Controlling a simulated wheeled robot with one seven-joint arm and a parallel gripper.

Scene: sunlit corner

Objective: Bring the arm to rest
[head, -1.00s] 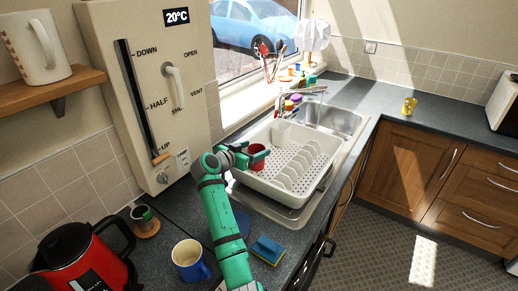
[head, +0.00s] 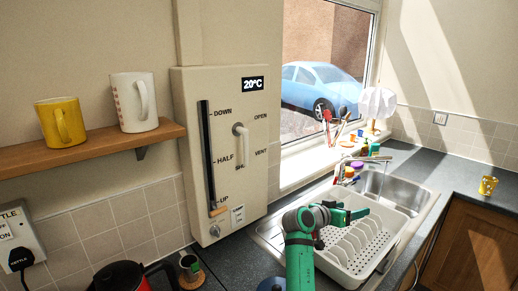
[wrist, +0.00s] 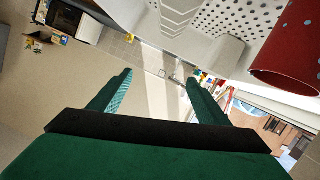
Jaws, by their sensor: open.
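My gripper (head: 346,214) is at the end of my green arm, at the near left side of the white dish rack (head: 385,250) in the head view. In the wrist view its two green fingers (wrist: 158,88) are spread apart with nothing between them. A red mug (wrist: 288,48) shows at the top right of the wrist view, beside the fingers and clear of them. The mug is not clearly visible in the head view, where my gripper covers part of the rack.
A beige wall panel (head: 225,140) with a slider and handle stands left of the window. A shelf (head: 90,153) holds a yellow mug (head: 60,122) and a white mug (head: 134,102). A kettle (head: 120,277) is at the lower left. The sink (head: 395,190) lies beyond the rack.

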